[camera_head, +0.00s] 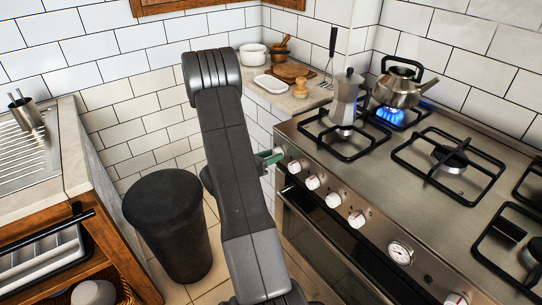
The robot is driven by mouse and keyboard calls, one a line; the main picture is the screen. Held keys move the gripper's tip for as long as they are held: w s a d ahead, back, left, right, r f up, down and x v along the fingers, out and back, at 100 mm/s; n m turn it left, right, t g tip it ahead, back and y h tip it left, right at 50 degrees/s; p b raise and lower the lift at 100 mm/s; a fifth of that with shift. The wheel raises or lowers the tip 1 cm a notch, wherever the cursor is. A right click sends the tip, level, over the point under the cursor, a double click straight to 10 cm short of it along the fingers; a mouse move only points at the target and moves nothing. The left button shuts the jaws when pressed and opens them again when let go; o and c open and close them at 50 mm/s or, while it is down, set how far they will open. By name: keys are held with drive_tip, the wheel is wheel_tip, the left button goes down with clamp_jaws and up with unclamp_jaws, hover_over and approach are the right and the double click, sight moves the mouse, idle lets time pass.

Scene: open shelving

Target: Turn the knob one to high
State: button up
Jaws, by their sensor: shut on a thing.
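The stove's front panel carries a row of white knobs. My gripper (270,157), partly hidden behind my dark arm, is at the far left end of this row. Its greenish fingers are shut on the leftmost knob (279,153), which is mostly covered, so its turn angle cannot be told. The second knob (294,167) is just right of the fingers, apart from them. A blue flame (390,115) burns at the back left burner, under a steel kettle (398,90).
A moka pot (345,98) stands on the front left burner. A black bin (170,225) stands on the floor left of my arm. A wooden counter with an open drawer (45,262) is at the left. A gauge (399,252) sits further along the panel.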

drive_tip(key=o, duration=1)
drive_tip(key=v, duration=1.4)
drive_tip(key=shift+d, duration=0.1)
drive_tip(key=x, duration=1.3)
drive_tip(key=shift+w+d, duration=0.3)
